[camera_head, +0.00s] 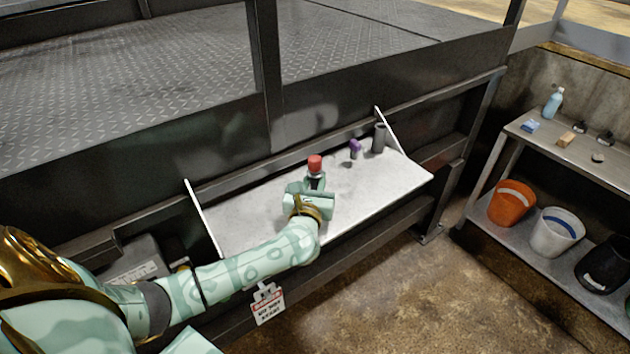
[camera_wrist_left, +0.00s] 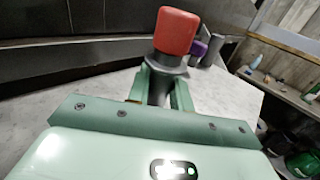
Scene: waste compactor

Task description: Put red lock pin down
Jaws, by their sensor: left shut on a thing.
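The red lock pin (camera_head: 315,163) has a red cap on a dark shaft. My left gripper (camera_head: 315,181) is shut on it, over the white fold-down shelf (camera_head: 250,222). In the left wrist view the red cap (camera_wrist_left: 177,31) stands above the fingers of the left gripper (camera_wrist_left: 168,90), which close around the dark shaft below it. The pin looks upright. I cannot tell whether its lower end touches the shelf. My right gripper is not in view.
A purple-topped item (camera_head: 355,148) and a dark cylinder (camera_head: 379,138) stand at the shelf's right end. A hanging sign (camera_head: 267,304) is below the front edge. A side rack at right holds an orange bucket (camera_head: 511,204) and a white bucket (camera_head: 556,233). The shelf's left part is bare.

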